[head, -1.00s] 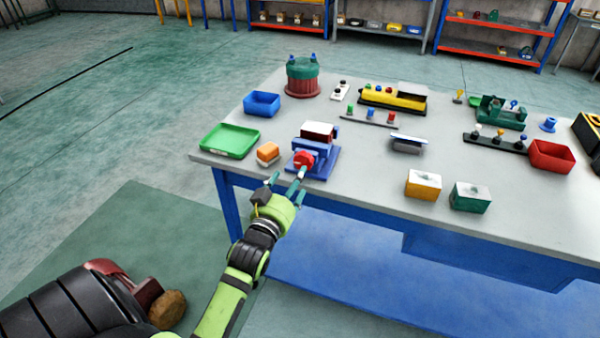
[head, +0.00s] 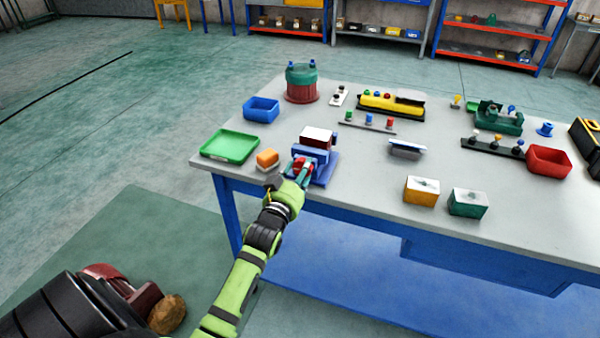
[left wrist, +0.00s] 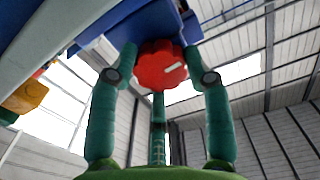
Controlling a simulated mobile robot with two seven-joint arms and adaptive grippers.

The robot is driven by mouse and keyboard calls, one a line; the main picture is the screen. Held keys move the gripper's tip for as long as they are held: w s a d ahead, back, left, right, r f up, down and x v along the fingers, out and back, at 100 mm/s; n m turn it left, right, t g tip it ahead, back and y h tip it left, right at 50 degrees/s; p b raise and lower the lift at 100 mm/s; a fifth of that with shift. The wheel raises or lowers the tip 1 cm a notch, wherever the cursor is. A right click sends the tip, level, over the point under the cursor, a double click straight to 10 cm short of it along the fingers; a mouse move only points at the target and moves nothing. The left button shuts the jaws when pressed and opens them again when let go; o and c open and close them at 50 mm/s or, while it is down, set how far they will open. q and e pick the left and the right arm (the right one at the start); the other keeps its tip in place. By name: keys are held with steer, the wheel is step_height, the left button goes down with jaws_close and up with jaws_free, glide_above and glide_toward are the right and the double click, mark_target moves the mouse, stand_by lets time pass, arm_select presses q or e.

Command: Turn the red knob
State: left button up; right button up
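The red knob (left wrist: 160,66) is lobed, with a white mark on its face. It sits on the front of a blue device (head: 325,170) near the table's front left edge. In the head view my left gripper (head: 300,172) is at the knob and partly covers it. In the left wrist view its teal fingers (left wrist: 160,62) stand to the left, right and below the knob, with their tips bent in against its rim. No clear gap shows at the sides. My right gripper is not in view.
A green tray (head: 230,146) and a blue bin (head: 262,109) are further left. Yellow (head: 421,194) and green (head: 468,204) boxes stand to the right. The table top (head: 365,185) between is clear.

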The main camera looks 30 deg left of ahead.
arm_select(q)
steer(key=shift+s+d+f+n, duration=0.1)
steer(key=shift+f+n, duration=0.2)
steer(key=shift+f, duration=0.2)
stand_by(0.3)
steer(key=shift+p, duration=0.3)
steer(key=shift+d+r+n+p, duration=0.15)
steer(key=shift+n+p, duration=1.05)
steer(key=shift+n, duration=2.7)
steer(key=shift+d+f+n+p, duration=0.1)
steer(key=shift+n+p, duration=1.1)
steer(key=shift+n, duration=2.7)
steer(key=o, duration=1.2)
steer(key=shift+r, duration=0.1)
steer(key=shift+c, duration=0.2)
steer(key=shift+r, duration=0.15)
